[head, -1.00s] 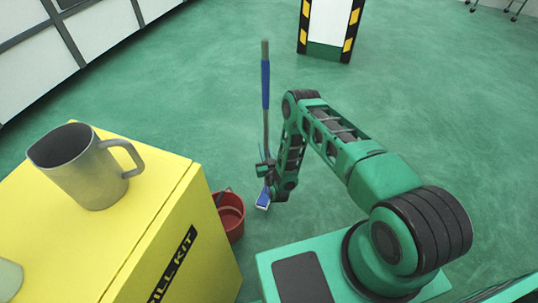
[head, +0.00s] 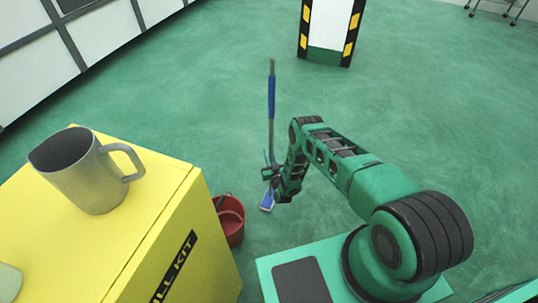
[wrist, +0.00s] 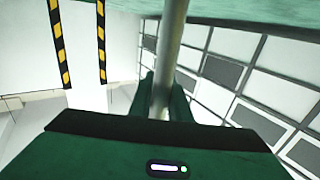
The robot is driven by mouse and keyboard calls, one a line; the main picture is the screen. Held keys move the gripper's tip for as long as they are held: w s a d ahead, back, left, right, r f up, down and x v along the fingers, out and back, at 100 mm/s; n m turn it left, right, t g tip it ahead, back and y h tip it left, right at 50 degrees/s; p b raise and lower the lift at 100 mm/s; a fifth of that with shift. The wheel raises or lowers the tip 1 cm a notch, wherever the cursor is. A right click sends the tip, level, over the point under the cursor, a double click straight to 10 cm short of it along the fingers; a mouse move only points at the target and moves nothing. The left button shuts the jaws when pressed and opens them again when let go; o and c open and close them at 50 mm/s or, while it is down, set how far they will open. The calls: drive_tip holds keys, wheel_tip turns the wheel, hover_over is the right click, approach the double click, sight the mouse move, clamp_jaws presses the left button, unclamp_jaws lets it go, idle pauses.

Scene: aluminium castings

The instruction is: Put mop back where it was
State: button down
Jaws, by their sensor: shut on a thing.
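The mop (head: 271,98) stands close to upright in the head view, with a grey pole, a blue grip section and a blue head (head: 267,200) low near the floor. I cannot tell whether the head touches the floor. My gripper (head: 268,172) is shut on the lower part of the pole. In the wrist view the grey pole (wrist: 171,55) runs up between the fingers of my gripper (wrist: 163,100). A red bucket (head: 230,218) stands on the floor just left of the mop head, apart from it.
A yellow spill kit box (head: 200,262) stands at the left, beside the bucket, with a metal jug (head: 85,175) on top. A white pillar with yellow-black stripes (head: 328,30) stands at the back. The green floor (head: 430,110) around the mop is largely clear.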

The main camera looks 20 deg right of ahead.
drive_tip(key=shift+w+r, duration=0.1)
drive_tip(key=c, duration=1.7)
unclamp_jaws()
drive_tip(key=shift+o, duration=0.2)
drive_tip(key=s, duration=1.2)
drive_tip(key=shift+a, duration=0.2)
drive_tip(key=shift+s, duration=0.1)
